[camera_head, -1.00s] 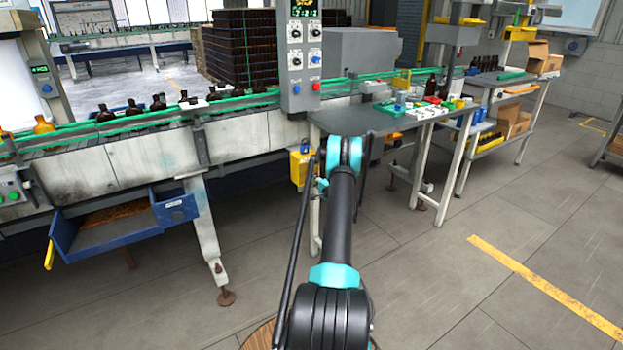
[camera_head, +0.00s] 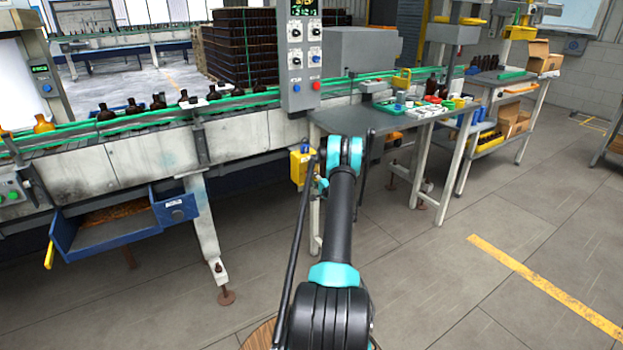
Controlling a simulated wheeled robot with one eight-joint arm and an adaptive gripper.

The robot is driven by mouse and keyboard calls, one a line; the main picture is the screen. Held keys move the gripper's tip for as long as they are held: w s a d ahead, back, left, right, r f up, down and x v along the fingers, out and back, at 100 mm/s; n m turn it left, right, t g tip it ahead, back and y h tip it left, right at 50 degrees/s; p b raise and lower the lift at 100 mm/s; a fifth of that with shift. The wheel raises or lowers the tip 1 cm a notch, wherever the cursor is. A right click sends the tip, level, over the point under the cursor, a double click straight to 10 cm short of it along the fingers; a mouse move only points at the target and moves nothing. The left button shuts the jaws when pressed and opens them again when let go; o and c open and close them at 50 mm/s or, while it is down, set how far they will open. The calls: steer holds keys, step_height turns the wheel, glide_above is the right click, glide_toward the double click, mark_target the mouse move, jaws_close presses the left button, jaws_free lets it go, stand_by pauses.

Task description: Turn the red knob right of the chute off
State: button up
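A blue chute-like tray (camera_head: 105,236) with brown contents hangs under the conveyor at the left. A blue box with a small dark round part (camera_head: 178,214) is at its right end. I cannot make out a red knob there. A yellow box (camera_head: 300,168) is mounted further right below the conveyor, partly behind my arm; no red knob can be made out on it. A small red round control (camera_head: 316,86) sits on the grey control panel (camera_head: 297,102) above. My arm reaches forward at the centre; my gripper cannot be seen, hidden beyond the arm's far joint.
The conveyor (camera_head: 130,155) carries amber bottles (camera_head: 105,112) along green rails. A grey table (camera_head: 375,121) with coloured small items stands right of the panel. The floor at right is clear, with a yellow stripe (camera_head: 545,287).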

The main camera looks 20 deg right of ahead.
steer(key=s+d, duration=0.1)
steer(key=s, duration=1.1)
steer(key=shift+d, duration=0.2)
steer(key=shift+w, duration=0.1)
